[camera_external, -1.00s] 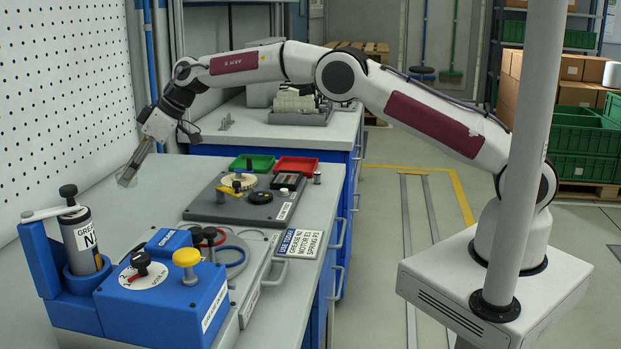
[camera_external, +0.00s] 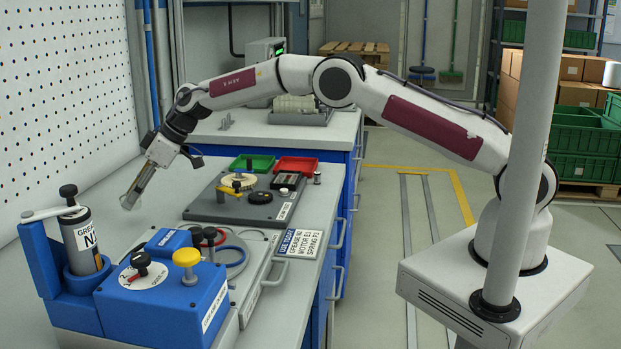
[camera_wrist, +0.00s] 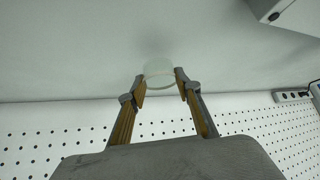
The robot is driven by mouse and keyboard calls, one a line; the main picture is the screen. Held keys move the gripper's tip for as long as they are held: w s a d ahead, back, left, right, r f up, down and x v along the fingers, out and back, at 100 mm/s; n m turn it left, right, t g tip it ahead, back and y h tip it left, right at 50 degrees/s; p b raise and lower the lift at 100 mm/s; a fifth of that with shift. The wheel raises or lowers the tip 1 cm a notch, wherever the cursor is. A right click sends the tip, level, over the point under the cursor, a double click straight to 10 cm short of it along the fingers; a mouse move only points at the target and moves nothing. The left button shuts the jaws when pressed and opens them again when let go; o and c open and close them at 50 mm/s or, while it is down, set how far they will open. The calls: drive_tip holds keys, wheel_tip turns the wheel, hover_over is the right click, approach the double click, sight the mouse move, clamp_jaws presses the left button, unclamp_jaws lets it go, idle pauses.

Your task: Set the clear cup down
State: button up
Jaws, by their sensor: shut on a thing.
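The clear cup (camera_external: 126,202) is at the lower end of my gripper (camera_external: 133,194), low over the grey worktop at the pegboard side. In the wrist view the cup (camera_wrist: 159,72) shows as a pale, see-through ring between the two fingertips of my gripper (camera_wrist: 160,80), which is shut on it. The worktop lies close behind the cup, with a faint shadow near it. I cannot tell whether the cup touches the worktop.
The grease cylinder (camera_external: 83,240) in its blue stand and the blue box with knobs (camera_external: 165,300) are in front. A grey board with parts (camera_external: 225,208) lies to the right. The pegboard wall (camera_external: 60,100) is at left. The worktop around the cup is bare.

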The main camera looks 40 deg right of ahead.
sight(136, 207)
drive_tip(key=shift+f, duration=1.85)
drive_tip(key=shift+f, duration=0.15)
drive_tip(key=o, duration=0.9)
drive_tip(key=shift+c, duration=0.2)
drive_tip(key=shift+r, duration=0.2)
drive_tip(key=v, duration=1.2)
